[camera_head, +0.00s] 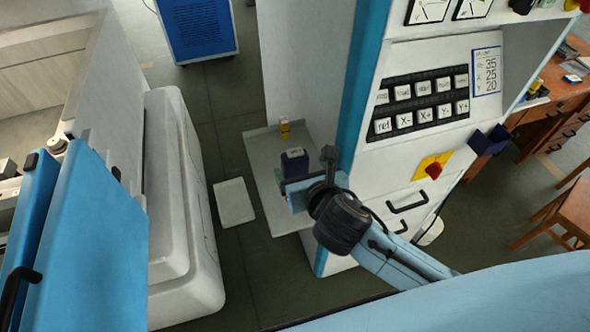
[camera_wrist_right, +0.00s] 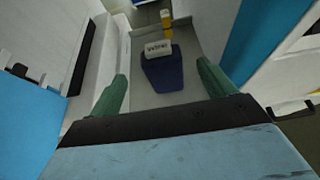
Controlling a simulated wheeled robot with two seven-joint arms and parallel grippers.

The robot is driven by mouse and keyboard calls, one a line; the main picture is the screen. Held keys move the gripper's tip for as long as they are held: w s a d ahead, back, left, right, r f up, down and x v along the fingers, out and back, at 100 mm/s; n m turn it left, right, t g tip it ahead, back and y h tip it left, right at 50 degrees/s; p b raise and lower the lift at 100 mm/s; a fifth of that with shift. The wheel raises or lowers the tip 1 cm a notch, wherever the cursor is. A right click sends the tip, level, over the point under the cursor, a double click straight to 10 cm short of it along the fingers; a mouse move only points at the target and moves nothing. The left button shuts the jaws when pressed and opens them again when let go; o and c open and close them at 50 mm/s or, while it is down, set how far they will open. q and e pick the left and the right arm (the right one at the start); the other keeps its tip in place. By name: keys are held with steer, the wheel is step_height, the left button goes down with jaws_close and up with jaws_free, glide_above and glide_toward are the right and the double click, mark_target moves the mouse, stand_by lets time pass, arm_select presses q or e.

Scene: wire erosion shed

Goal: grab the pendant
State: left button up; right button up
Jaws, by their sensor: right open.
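A dark blue block (camera_head: 294,162) stands on a grey shelf (camera_head: 262,190) at the side of the white machine. In the right wrist view the block (camera_wrist_right: 163,72) has a white top with dark lettering. It may be the pendant; I cannot tell for sure. My right gripper (camera_head: 290,188) is just on the near side of it in the head view. In the right wrist view its two green fingers (camera_wrist_right: 162,85) are apart, with the block between and beyond them and nothing held. Contact is not visible. My left gripper is out of view.
A small yellow item (camera_head: 284,130) stands behind the block on the shelf. The white machine's panel (camera_head: 425,100), with a red knob (camera_head: 433,170), rises to the right. A bulky white cabinet (camera_head: 170,200) is at the left.

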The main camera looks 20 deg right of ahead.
mark_target(298, 163)
steer(key=x, duration=0.5)
steer(key=shift+f, duration=0.25)
steer(key=c, duration=1.6)
